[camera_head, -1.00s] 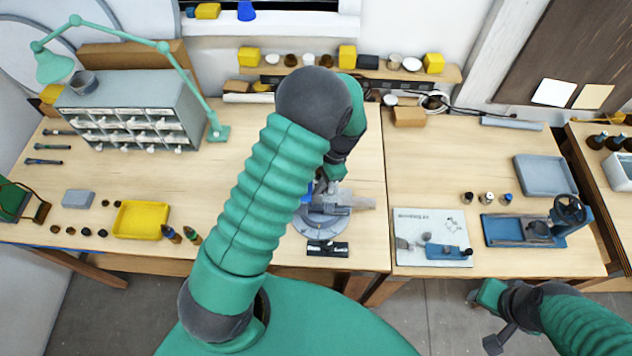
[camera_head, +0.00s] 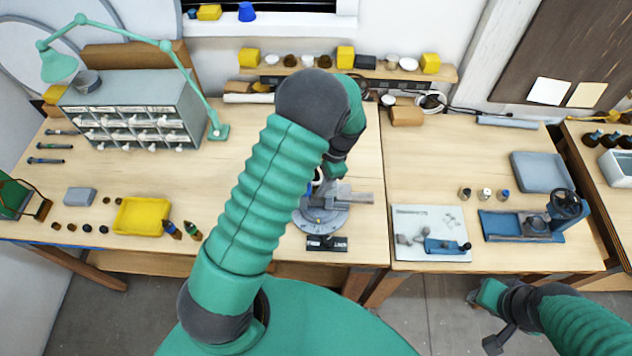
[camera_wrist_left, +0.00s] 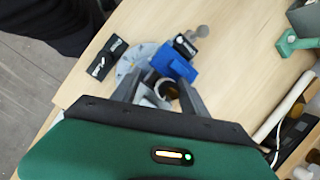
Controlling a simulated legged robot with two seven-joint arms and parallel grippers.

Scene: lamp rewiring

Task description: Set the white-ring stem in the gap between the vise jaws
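The vise stands on a round grey base (camera_head: 322,219) on the middle bench. Its blue jaw block (camera_wrist_left: 174,62) shows in the left wrist view. A dark brown stem (camera_wrist_left: 168,89) shows nearly end-on beside the blue block; a pale ring and dark top of what looks like it show in the head view (camera_head: 318,177). How deep it sits between the jaws is hidden. My left gripper (camera_wrist_left: 158,82) is over the vise, its fingers spread with room around the stem. My right gripper (camera_head: 477,297) is low at the bottom right, away from the vise; its fingers are unclear.
Two stems (camera_head: 180,230) stand beside a yellow tray (camera_head: 142,217) at left. A drawer cabinet (camera_head: 135,112) stands back left.

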